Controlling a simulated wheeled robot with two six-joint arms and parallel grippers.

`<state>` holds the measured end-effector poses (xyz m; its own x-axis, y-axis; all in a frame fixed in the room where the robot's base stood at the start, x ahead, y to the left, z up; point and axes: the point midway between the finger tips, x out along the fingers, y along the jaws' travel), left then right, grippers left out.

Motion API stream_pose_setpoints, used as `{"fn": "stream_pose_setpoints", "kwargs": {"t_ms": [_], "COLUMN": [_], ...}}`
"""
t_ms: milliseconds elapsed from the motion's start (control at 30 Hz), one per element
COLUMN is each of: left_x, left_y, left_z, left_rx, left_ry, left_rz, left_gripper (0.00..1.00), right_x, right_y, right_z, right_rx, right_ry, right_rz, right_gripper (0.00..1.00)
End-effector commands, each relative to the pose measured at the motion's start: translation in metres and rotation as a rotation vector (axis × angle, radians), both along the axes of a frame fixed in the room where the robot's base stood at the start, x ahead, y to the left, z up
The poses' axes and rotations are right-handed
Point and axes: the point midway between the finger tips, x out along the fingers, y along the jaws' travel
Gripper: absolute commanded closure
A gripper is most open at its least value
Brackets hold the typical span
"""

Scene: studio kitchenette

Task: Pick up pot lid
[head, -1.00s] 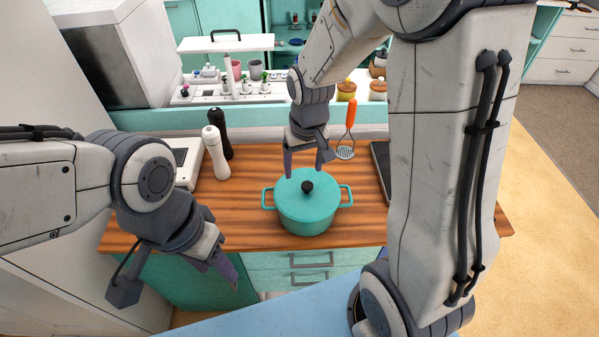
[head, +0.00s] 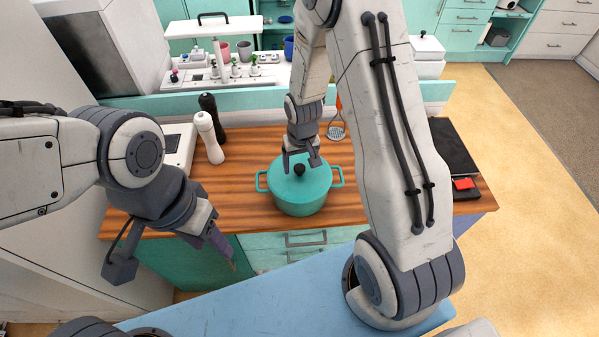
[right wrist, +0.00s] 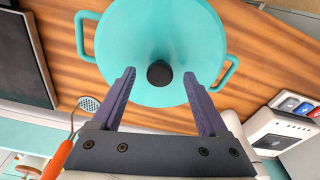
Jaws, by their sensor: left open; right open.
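The teal pot (head: 300,202) stands on the wooden counter with its teal lid (head: 284,177) on top. The lid has a dark round knob (head: 299,170). My right gripper (head: 300,168) is open just above the lid, with its fingers pointing down near the knob. In the right wrist view the lid (right wrist: 160,25) fills the top middle, and the knob (right wrist: 159,74) shows between the spread fingers of my right gripper (right wrist: 164,92), which look clear of it. My left gripper (head: 226,262) is open and empty, low in front of the counter's left part.
White and black mills (head: 209,138) stand left of the pot on the wooden counter (head: 240,190). A dark flat appliance (head: 456,150) lies at the counter's right end. Bare wood lies left of the pot.

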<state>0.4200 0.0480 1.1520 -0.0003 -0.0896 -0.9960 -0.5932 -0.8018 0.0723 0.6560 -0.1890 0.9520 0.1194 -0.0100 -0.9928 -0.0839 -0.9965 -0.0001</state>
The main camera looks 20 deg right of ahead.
Motion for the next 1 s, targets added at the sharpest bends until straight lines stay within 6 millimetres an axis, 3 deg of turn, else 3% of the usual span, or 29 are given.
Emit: {"fn": "stream_pose_setpoints", "kwargs": {"t_ms": [267,300,400,500,1000], "left_x": [0.0,0.0,0.0,0.0,0.0], "left_y": [0.0,0.0,0.0,0.0,0.0001], "left_z": [0.0005,0.0005,0.0005,0.0005,0.0006], "left_rx": [0.0,0.0,0.0,0.0,0.0], "left_ry": [0.0,0.0,0.0,0.0,0.0], "left_rz": [0.0,0.0,0.0,0.0,0.0], "left_gripper": [0.5,0.5,0.5,0.5,0.5], "right_x": [0.0008,0.0008,0.0007,0.0006,0.0006], "right_y": [-0.0002,-0.0002,-0.0002,0.0,-0.0001], "right_z": [-0.004,-0.004,-0.0039,-0.0039,-0.0036], "right_rx": [0.0,0.0,0.0,0.0,0.0], "right_ry": [-0.001,-0.001,-0.001,-0.001,-0.001], "right_rz": [0.0,0.0,0.0,0.0,0.0], "right_gripper": [0.23,0.31,0.69,1.0,1.0]}}
